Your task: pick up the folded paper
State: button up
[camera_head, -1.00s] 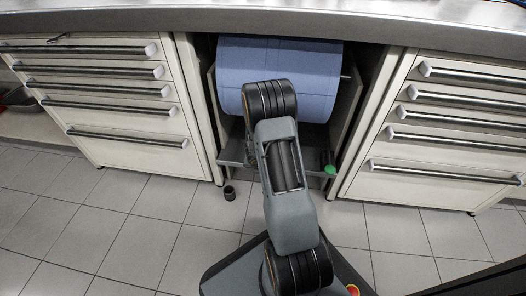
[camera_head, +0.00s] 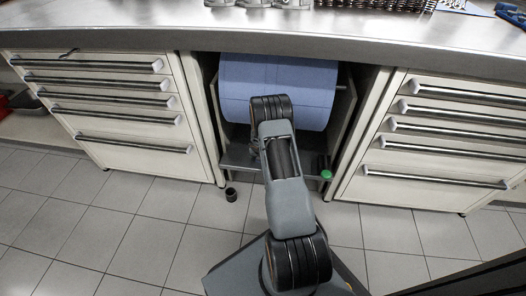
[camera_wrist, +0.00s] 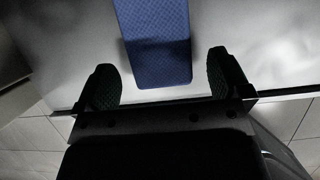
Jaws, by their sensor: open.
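The folded paper (camera_wrist: 155,40) shows in the wrist view as a flat blue, textured strip over a grey metal surface (camera_wrist: 75,45). Its near end lies between the two dark fingers of my gripper (camera_wrist: 162,62). The gripper is open, with clear gaps on both sides of the paper, and holds nothing. I cannot tell the height of the fingers relative to the paper. In the head view my arm hides the gripper and the folded paper.
A large blue paper roll (camera_head: 310,90) hangs in the bay under the workbench (camera_head: 150,30). Drawer cabinets (camera_head: 120,110) and (camera_head: 440,150) flank the bay. A green-capped item (camera_head: 326,174) sits at the shelf's right. A small dark cylinder (camera_head: 231,195) stands on the floor.

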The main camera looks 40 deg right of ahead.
jog(key=shift+w+d+r, duration=0.1)
jog(key=shift+w+d, duration=0.15)
jog(key=shift+d, duration=0.05)
jog(key=shift+x, duration=0.8)
jog(key=shift+c, duration=0.2)
jog(key=c, duration=1)
jog(key=shift+o, duration=0.2)
jog(key=shift+r, duration=0.15)
